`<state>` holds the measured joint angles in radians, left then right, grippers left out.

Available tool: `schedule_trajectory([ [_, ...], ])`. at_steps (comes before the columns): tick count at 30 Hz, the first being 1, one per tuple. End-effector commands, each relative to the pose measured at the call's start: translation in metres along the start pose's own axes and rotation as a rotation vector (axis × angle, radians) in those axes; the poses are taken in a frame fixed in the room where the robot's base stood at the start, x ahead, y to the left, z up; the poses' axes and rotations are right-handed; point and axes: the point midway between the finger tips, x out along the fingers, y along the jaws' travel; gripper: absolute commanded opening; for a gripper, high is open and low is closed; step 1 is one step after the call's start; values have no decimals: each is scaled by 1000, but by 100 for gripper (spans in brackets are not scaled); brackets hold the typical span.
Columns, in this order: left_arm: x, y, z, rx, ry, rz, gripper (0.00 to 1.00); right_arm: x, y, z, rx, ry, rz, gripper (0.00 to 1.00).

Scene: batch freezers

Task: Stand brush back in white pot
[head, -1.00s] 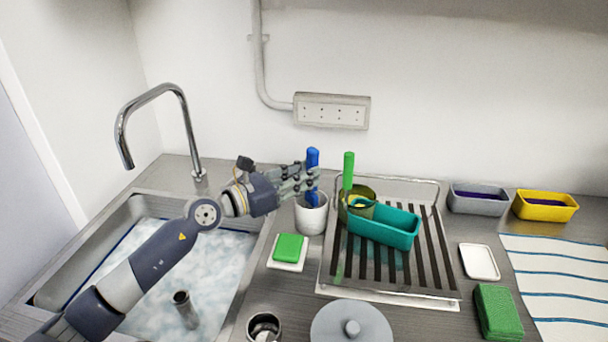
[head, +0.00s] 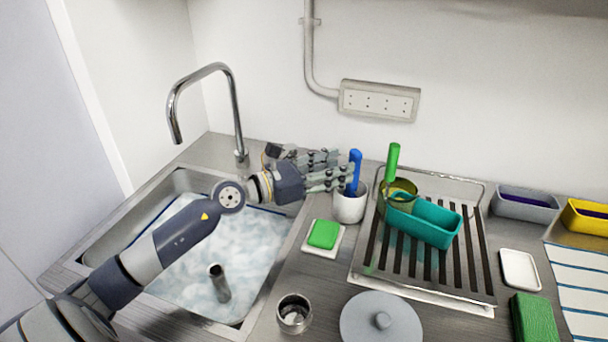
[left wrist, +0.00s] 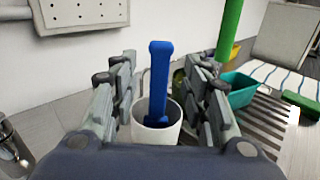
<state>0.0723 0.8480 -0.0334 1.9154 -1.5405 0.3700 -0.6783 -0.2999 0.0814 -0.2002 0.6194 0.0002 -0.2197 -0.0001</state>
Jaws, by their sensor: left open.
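The blue brush (head: 354,171) stands nearly upright in the white pot (head: 350,206), on the counter between the sink and the drying rack. In the left wrist view, the blue handle (left wrist: 157,85) rises from the white pot (left wrist: 157,132) between the spread fingers, with gaps on both sides. My left gripper (head: 342,170) is open, at handle height, just left of the brush; its fingers also show in the left wrist view (left wrist: 168,88). The brush's lower end is hidden in the pot. My right gripper is not in view.
A green-handled tool (head: 392,165) stands in an olive cup beside a teal tub (head: 425,222) on the drying rack (head: 420,285). A green sponge (head: 323,234), steel cup (head: 294,313) and grey lid (head: 380,322) are nearer. The sink (head: 205,275) and tap (head: 237,115) lie left.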

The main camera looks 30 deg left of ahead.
Motion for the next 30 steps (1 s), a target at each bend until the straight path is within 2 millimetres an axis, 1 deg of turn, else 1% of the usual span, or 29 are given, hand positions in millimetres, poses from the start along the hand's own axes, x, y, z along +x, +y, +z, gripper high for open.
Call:
schedule_trajectory([
  [1,-8,0,-2,-2,4,1,43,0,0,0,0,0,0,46],
  [9,-43,0,-2,-4,3,1,43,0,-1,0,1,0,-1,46],
  [18,-76,0,-1,-3,0,0,43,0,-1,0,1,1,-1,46],
  [24,-87,0,0,-1,-1,1,43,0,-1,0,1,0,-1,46],
  [30,-88,0,0,0,-1,0,43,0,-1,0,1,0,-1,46],
])
